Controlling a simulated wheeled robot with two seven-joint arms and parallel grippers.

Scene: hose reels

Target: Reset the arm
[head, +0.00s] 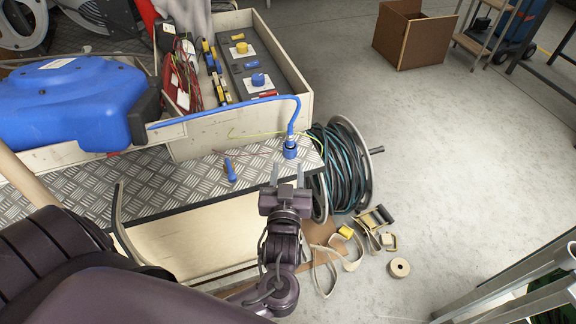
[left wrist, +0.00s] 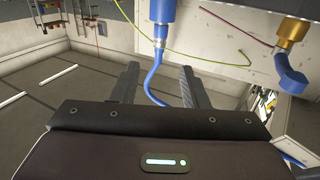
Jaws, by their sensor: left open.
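My left gripper (head: 287,180) is open and empty at the front edge of the checkered metal bench top (head: 110,185). Just beyond its fingertips, a blue hose end with a blue fitting (head: 290,150) stands on the plate. The blue hose (head: 240,107) arches from there to the big blue hose reel (head: 75,100) at left. In the left wrist view, the blue hose fitting (left wrist: 160,18) is at the top, and its hose runs down behind the gap between the two open fingers (left wrist: 160,88). No contact shows. My right gripper is not in view.
A reel of dark hose (head: 345,165), straps (head: 350,250) and a tape roll (head: 399,267) are on the floor at right.

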